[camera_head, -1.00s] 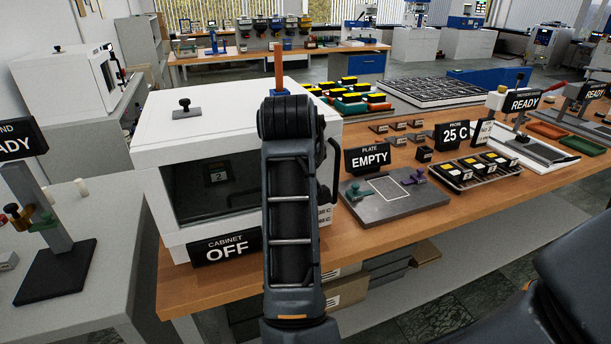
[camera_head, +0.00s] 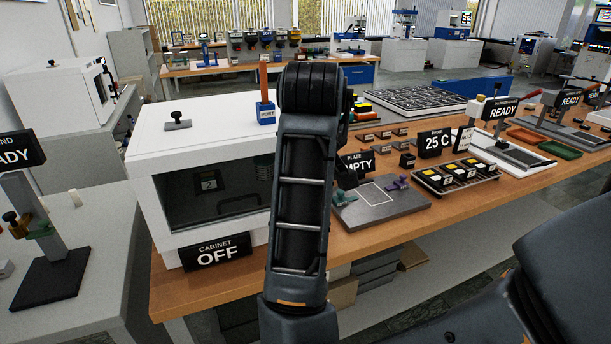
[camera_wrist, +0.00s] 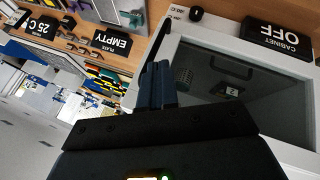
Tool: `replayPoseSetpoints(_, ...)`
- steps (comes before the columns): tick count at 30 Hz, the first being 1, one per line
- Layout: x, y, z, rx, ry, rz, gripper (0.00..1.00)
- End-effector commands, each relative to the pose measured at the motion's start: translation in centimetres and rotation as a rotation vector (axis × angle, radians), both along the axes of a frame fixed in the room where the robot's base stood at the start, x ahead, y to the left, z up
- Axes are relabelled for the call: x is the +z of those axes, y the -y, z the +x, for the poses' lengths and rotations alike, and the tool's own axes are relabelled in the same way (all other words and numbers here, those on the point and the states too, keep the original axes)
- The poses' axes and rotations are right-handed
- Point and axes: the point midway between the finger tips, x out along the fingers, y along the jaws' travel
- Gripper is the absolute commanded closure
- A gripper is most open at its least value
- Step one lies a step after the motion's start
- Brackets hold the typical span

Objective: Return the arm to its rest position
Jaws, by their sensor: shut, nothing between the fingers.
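My arm stands upright in the middle of the head view, in front of the white cabinet (camera_head: 155,150). My gripper (camera_wrist: 156,72) shows in the wrist view with its dark blue fingers together and nothing between them. In that view the fingers are left of the cabinet's window (camera_wrist: 215,75). In the head view the arm's links hide most or all of the gripper. The cabinet's sign (camera_head: 217,252) reads OFF, and its window looks closed. The sign also shows in the wrist view (camera_wrist: 277,37).
The grey plate (camera_head: 385,207) with an EMPTY sign lies right of my arm on the wooden bench (camera_head: 300,258). A rack of yellow-and-black pieces (camera_head: 455,180) and a 25 C sign (camera_head: 436,143) stand further right. A grey side table with a stand (camera_head: 50,230) is at left.

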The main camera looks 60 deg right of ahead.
Motion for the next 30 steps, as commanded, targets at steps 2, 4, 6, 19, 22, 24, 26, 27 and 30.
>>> replayPoseSetpoints(2,0.6,0.0,-0.4,-0.003,0.001,0.000,1.00)
replayPoseSetpoints(4,0.8,0.0,-0.7,-0.002,0.001,0.000,1.00)
replayPoseSetpoints(6,0.9,0.0,-0.7,-0.001,-0.001,0.000,1.00)
replayPoseSetpoints(19,0.6,1.5,-0.8,0.034,-0.015,-0.156,1.00)
replayPoseSetpoints(22,0.4,2.5,-0.6,0.081,-0.013,-0.286,1.00)
replayPoseSetpoints(24,0.2,2.7,-0.2,0.127,-0.003,-0.372,1.00)
replayPoseSetpoints(26,0.0,2.7,0.1,0.170,0.009,-0.439,1.00)
replayPoseSetpoints(27,-0.3,2.6,0.3,0.199,0.019,-0.477,1.00)
replayPoseSetpoints(30,-1.2,1.9,0.9,0.286,0.051,-0.557,1.00)
